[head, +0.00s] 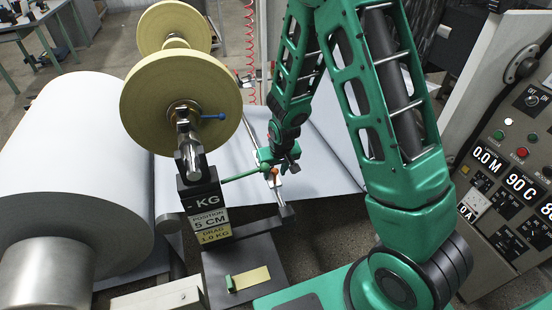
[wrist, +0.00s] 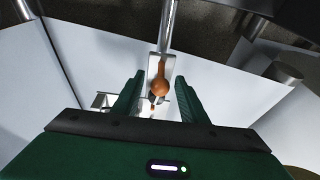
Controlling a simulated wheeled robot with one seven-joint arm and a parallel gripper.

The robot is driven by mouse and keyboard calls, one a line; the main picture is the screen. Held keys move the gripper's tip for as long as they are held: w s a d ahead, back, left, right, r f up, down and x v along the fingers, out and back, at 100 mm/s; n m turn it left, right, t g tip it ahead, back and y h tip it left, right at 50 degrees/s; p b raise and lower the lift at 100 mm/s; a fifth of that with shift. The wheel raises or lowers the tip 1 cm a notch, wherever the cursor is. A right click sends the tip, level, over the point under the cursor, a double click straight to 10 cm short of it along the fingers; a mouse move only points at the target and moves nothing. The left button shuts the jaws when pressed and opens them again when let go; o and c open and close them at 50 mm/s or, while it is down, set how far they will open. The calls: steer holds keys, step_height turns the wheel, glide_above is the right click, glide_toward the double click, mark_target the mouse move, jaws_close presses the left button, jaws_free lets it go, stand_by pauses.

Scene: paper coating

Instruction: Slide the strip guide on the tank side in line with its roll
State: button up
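The strip guide (wrist: 154,68) shows in the wrist view as a small metal block with an orange-brown knob (wrist: 160,88), on a metal rail (wrist: 169,28). My gripper (wrist: 160,77) is open, with a green finger on each side of the knob and a visible gap to each. I cannot tell how far the knob reaches between the fingers in depth. In the head view my gripper (head: 272,163) is at the rail over the paper, and largely hides the guide. Two yellow strip rolls (head: 178,98) hang on a shaft at the upper left.
A large white paper roll (head: 75,165) fills the left. A black post with a KG label (head: 202,200) stands left of my gripper. The paper web (head: 320,150) spreads behind and below it. A control panel (head: 510,170) stands at the right.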

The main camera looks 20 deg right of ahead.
jaws_close()
steer(key=shift+s, duration=1.5)
steer(key=shift+o, duration=1)
jaws_free()
steer(key=v, duration=1.5)
steer(key=s+d+r+m+g, duration=0.1)
steer(key=s+d+r, duration=0.25)
steer(key=d, duration=0.25)
steer(key=s+d+r+m, duration=0.2)
steer(key=s+d+r, duration=0.1)
steer(key=s+d, duration=0.15)
steer(key=s+d+r+m+g, duration=0.1)
steer(key=s+d, duration=0.3)
steer(key=s, duration=0.4)
steer(key=s+d+r+m+g, duration=0.1)
steer(key=s+d+r, duration=0.3)
steer(key=s, duration=0.5)
steer(key=shift+r+m, duration=0.2)
steer(key=shift+m, duration=0.5)
